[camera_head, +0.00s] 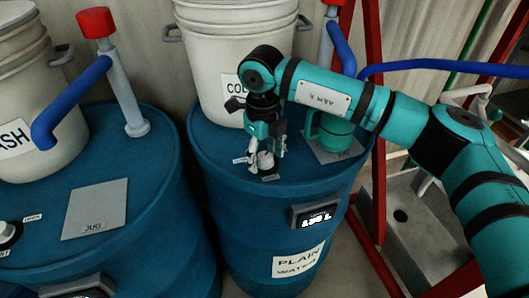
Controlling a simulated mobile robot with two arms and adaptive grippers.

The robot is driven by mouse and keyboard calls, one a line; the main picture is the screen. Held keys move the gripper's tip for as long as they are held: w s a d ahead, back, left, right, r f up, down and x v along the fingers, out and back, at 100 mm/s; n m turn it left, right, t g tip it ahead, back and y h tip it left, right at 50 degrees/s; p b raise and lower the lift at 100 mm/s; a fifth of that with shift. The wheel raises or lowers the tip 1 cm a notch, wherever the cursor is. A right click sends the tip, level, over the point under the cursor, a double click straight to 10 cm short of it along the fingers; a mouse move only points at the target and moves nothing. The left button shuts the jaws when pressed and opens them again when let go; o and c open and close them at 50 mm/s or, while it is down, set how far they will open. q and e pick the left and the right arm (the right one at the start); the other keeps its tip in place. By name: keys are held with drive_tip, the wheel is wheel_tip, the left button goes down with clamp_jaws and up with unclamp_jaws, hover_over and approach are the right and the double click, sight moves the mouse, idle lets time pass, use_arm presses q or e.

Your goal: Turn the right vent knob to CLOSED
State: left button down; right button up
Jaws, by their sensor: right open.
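The right vent knob (265,161) is a small pale knob on top of the right blue barrel (220,170), labelled PLAIN WATER. Two small white labels lie beside it, too small to read; one is to its left (240,160) and one in front (270,178). My right gripper (266,155) points down over the knob, its fingers open on either side of it. The fingers partly hide the knob, so I cannot tell its pointing direction or whether they touch it. My left gripper is out of view.
White buckets (236,55) stand behind the knob. A teal jug (334,133) stands on a grey plate to its right. The left barrel (150,190) has its own knob (9,232), a blue spout (70,105) and a bare JUG plate (95,207). A sink (425,225) is at right.

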drive_tip(key=c, duration=1.1)
drive_tip(key=shift+w+f+n+b, duration=0.1)
drive_tip(key=shift+f+n+b, duration=0.1)
drive_tip(key=shift+n+b, duration=1.35)
drive_tip(key=shift+c, duration=0.2)
drive_tip(key=n+b, duration=0.2)
drive_tip(key=n, duration=0.1)
drive_tip(key=shift+b, duration=0.4)
drive_tip(key=n+b, duration=0.1)
drive_tip(key=n, duration=0.2)
drive_tip(key=shift+r, duration=0.1)
drive_tip(key=n+b, duration=0.1)
drive_tip(key=n, duration=0.1)
drive_tip(key=shift+n, duration=0.35)
drive_tip(key=n, duration=0.3)
drive_tip(key=shift+r+b, duration=0.15)
drive_tip(key=shift+b, duration=0.15)
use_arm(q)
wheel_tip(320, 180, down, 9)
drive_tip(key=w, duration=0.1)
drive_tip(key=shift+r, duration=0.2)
use_arm(e)
drive_tip(key=shift+n, duration=1.7)
